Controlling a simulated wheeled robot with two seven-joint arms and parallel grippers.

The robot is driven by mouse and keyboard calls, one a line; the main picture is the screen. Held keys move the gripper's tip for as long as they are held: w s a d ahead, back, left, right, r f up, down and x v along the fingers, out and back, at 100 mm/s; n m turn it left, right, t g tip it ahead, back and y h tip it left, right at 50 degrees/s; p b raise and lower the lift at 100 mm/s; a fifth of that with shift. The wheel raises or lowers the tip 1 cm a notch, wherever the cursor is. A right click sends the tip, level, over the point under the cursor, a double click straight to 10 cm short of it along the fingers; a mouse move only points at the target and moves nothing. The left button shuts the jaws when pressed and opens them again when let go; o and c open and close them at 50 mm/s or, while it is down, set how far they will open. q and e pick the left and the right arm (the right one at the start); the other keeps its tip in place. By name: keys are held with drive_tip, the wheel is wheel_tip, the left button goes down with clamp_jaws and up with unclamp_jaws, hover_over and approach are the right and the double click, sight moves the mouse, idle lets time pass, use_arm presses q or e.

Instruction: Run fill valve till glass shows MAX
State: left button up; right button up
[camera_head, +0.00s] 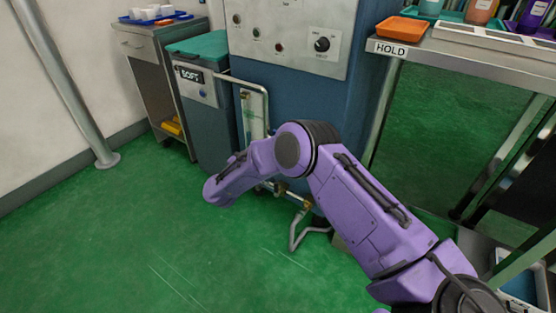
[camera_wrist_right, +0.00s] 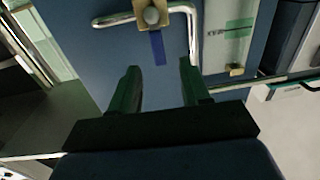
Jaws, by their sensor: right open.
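My right gripper (camera_wrist_right: 160,78) is open in the right wrist view, with its two green fingers apart and nothing between them. Beyond the fingertips is a brass valve (camera_wrist_right: 152,16) on a bent steel pipe, with a blue strip (camera_wrist_right: 158,48) that looks like its lever. The fingers do not appear to touch it. Brass fittings (camera_head: 306,203) also show low on the pipework in the head view, partly behind my forearm. A pale upright panel (camera_head: 254,116), apparently the sight glass, stands behind a steel pipe; its level and MAX mark are not readable. My left gripper is out of view.
The blue machine's control panel (camera_head: 290,35) has a knob and several buttons. A grey SOFT bin (camera_head: 208,110) with a green lid stands left of it. A bench marked HOLD (camera_head: 450,58) is on the right. A bent steel pedal-like bar (camera_head: 294,235) is near the floor. The green floor is clear at left.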

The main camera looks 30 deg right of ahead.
drive_tip(key=shift+m+g, duration=0.5)
drive_tip(key=b+x, duration=0.1)
drive_tip(key=x, duration=0.2)
drive_tip(key=b+x, duration=0.1)
drive_tip(key=x, duration=0.3)
drive_tip(key=r+b+x, duration=0.1)
drive_tip(key=x, duration=0.2)
drive_tip(key=shift+w+d, duration=0.15)
drive_tip(key=shift+d, duration=0.1)
drive_tip(key=shift+w+d, duration=0.1)
drive_tip(key=shift+d, duration=0.15)
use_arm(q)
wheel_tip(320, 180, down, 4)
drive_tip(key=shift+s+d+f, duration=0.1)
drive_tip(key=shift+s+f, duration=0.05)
use_arm(e)
clamp_jaws()
